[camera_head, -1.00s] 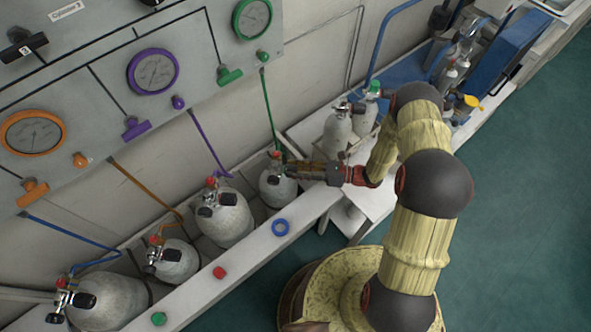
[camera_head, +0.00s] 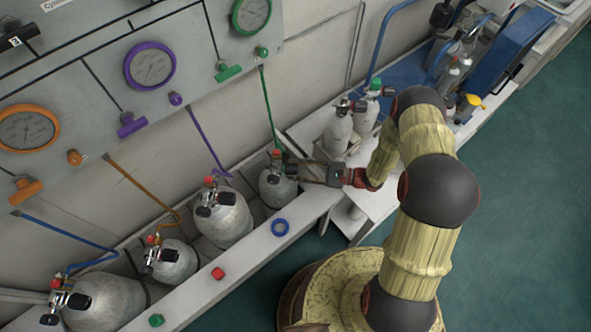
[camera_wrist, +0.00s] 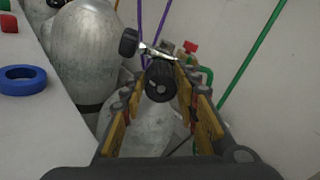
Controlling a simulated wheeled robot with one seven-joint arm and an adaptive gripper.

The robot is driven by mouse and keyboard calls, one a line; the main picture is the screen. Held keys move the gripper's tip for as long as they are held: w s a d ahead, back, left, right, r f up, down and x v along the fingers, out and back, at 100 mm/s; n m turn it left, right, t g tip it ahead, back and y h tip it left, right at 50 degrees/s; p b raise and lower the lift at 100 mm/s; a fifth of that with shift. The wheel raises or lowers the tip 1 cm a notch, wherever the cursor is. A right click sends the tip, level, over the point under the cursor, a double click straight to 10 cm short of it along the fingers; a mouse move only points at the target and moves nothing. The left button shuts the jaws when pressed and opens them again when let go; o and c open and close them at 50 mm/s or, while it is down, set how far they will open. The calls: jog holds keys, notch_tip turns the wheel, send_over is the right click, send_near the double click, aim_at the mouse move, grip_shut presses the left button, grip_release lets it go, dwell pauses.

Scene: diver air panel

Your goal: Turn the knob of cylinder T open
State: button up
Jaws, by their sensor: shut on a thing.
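A white cylinder (camera_head: 275,190) with a green hose stands at the right end of the row in the white trough. Its valve has a red cap (camera_head: 276,153) and a black knob (camera_wrist: 159,82). My gripper (camera_head: 292,168) reaches it from the right. In the wrist view my gripper (camera_wrist: 161,78) has one finger on each side of the black knob and is shut on it. The cylinder's body (camera_wrist: 150,128) shows below, between the fingers. I cannot read a letter T on any cylinder, and how far the knob is turned cannot be told.
Several other cylinders stand to the left, the nearest with a purple hose (camera_head: 224,220). A blue ring (camera_head: 280,227), a red cap (camera_head: 218,273) and a green cap (camera_head: 156,320) lie on the trough's ledge. The gauge panel (camera_head: 100,95) is on the wall behind.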

jog(key=shift+f+n, duration=0.15)
jog(key=shift+n, duration=0.25)
jog(key=o, duration=1.2)
jog(key=shift+c, duration=0.2)
jog(key=shift+d, duration=0.1)
jog(key=v, duration=1.2)
